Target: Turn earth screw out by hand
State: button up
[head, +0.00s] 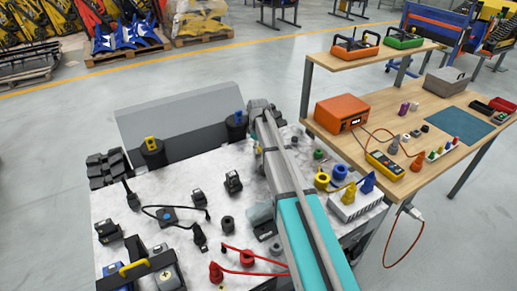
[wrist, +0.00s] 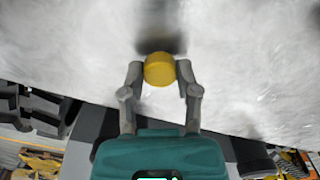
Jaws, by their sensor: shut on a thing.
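A yellow round knob (wrist: 158,69), which looks like the head of the earth screw, sits between the fingertips in the wrist view. My gripper (wrist: 160,78) is shut on it, one finger on each side. Its shaft and lower end are hidden, and a dark blurred patch lies just beyond it over the pale, mottled surface. In the head view my arm reaches over the white worktop (head: 150,185) and hides most of the gripper. I cannot tell whether the screw is still in its thread.
Black sockets with yellow and blue tops stand along the back of the worktop, before a grey panel (head: 180,110). Red plugs with cables (head: 216,272) lie at the front. Yellow and blue connectors (head: 322,180) stand right of my arm. A wooden bench (head: 440,100) holds an orange instrument (head: 341,113).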

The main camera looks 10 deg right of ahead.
jog(key=n, duration=0.5)
jog(key=shift+s+n, duration=0.1)
jog(key=shift+n, duration=0.2)
jog(key=o, duration=0.9)
jog(key=shift+o, duration=0.2)
jog(key=m, duration=0.3)
jog(key=shift+m, duration=0.4)
jog(key=m, duration=0.4)
jog(key=shift+m, duration=1)
